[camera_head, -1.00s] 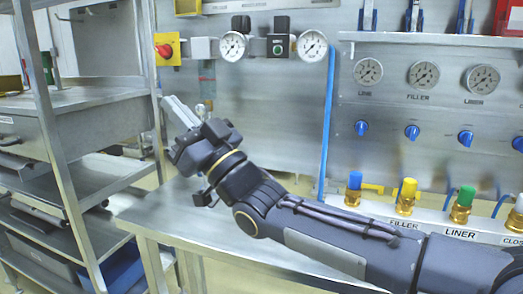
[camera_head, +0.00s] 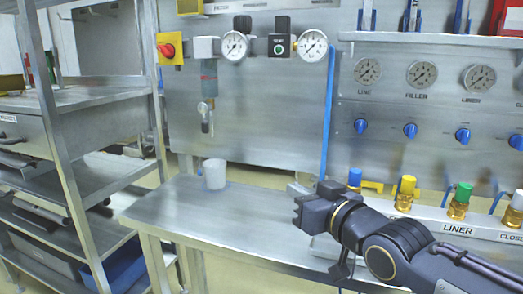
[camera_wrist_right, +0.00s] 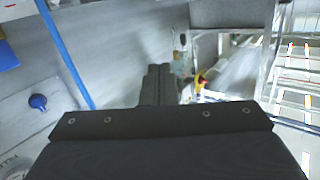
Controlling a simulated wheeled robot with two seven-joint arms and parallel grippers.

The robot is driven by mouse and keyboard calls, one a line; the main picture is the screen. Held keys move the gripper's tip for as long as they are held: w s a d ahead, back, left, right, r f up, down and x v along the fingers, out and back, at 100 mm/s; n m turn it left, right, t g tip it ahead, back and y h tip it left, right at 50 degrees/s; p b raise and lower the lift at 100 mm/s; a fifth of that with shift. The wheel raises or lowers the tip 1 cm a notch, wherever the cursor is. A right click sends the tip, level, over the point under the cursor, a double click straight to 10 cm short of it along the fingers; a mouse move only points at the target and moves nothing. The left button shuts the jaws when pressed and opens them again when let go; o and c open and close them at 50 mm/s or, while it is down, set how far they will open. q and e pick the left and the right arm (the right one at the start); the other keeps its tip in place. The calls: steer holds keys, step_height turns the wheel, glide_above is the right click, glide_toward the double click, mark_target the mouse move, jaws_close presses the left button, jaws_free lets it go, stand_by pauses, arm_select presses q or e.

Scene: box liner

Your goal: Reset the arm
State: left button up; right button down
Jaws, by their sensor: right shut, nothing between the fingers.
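My right arm comes in from the lower right in the head view. Its right gripper (camera_head: 298,190) is over the right part of the metal table (camera_head: 180,212), pointing away toward the back panel. In the right wrist view the dark fingers (camera_wrist_right: 158,84) are together with nothing between them. My left gripper is in no view.
A white cup (camera_head: 214,173) stands upright on the table, left of my right gripper and apart from it. Metal shelving (camera_head: 75,150) stands at the left. The back panel holds gauges (camera_head: 313,44) and blue knobs (camera_head: 410,130). Colored-cap fittings (camera_head: 405,192) stand near my right arm.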

steer(key=s+d+f+m+g+h, duration=0.1)
steer(key=s+d+f, duration=0.2)
steer(key=f, duration=0.1)
steer(key=s+d+f+m+g+h, duration=0.1)
steer(key=s+d+f, duration=0.2)
steer(key=d+f, duration=0.1)
steer(key=s+d+f+m+g+h, duration=0.1)
steer(key=s+d+f+h, duration=0.1)
steer(key=s+d+f, duration=0.2)
steer(key=shift+d+f+g, duration=0.15)
steer(key=shift+f+g, duration=0.25)
steer(key=shift+f, duration=0.15)
steer(key=s+d+f+m+g, duration=0.25)
steer(key=s+f+g, duration=0.25)
steer(key=s+f, duration=0.9)
step_height(320, 180, up, 22)
steer(key=p, duration=2)
steer(key=shift+s+a+r+m, duration=0.15)
steer(key=shift+s+m, duration=0.2)
steer(key=shift+s, duration=0.1)
